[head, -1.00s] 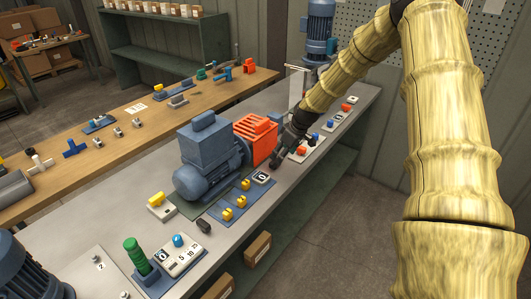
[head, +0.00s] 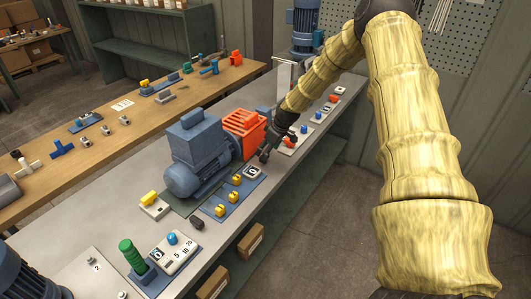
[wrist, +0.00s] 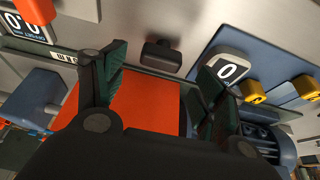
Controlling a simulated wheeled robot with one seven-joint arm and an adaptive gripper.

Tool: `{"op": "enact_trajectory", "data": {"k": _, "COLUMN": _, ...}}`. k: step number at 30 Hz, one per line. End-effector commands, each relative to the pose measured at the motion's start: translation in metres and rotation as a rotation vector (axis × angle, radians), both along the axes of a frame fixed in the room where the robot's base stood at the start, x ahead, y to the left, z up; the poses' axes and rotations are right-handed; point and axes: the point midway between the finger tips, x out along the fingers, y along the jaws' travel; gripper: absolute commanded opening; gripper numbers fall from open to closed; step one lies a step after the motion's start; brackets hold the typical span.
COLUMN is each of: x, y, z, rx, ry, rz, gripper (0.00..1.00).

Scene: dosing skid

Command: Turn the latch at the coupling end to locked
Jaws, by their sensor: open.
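My gripper (head: 268,148) is open, pointing down beside the orange coupling guard (head: 243,131) at the right end of the blue motor (head: 196,150). In the wrist view its two dark fingers (wrist: 163,68) are spread apart with nothing held. A dark latch with a short bar handle (wrist: 162,55) sits on the bench just past the fingertips, between them in the picture and apart from both. I cannot pick this latch out in the head view, where the gripper is in front. A similar dark latch (head: 197,223) sits by the motor's other end.
A white display reading 0 (wrist: 228,70) and yellow knobs (wrist: 254,92) on a blue plate lie to the right of the latch in the wrist view. The orange guard (wrist: 145,103) fills the space under the fingers. The bench's front edge is close by.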

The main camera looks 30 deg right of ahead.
Motion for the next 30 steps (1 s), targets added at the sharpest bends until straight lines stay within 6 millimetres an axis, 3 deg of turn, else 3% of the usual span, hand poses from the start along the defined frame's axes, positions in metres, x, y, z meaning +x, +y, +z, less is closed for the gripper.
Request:
{"op": "enact_trajectory", "data": {"k": 12, "x": 0.010, "y": 0.003, "z": -0.029, "rx": 0.000, "ry": 0.001, "rz": -0.004, "gripper": 0.71}}
{"op": "enact_trajectory", "data": {"k": 26, "x": 0.012, "y": 0.004, "z": -0.034, "rx": 0.000, "ry": 0.000, "rz": -0.003, "gripper": 0.71}}
{"op": "enact_trajectory", "data": {"k": 30, "x": 0.012, "y": 0.004, "z": -0.034, "rx": 0.000, "ry": 0.000, "rz": -0.003, "gripper": 0.45}}
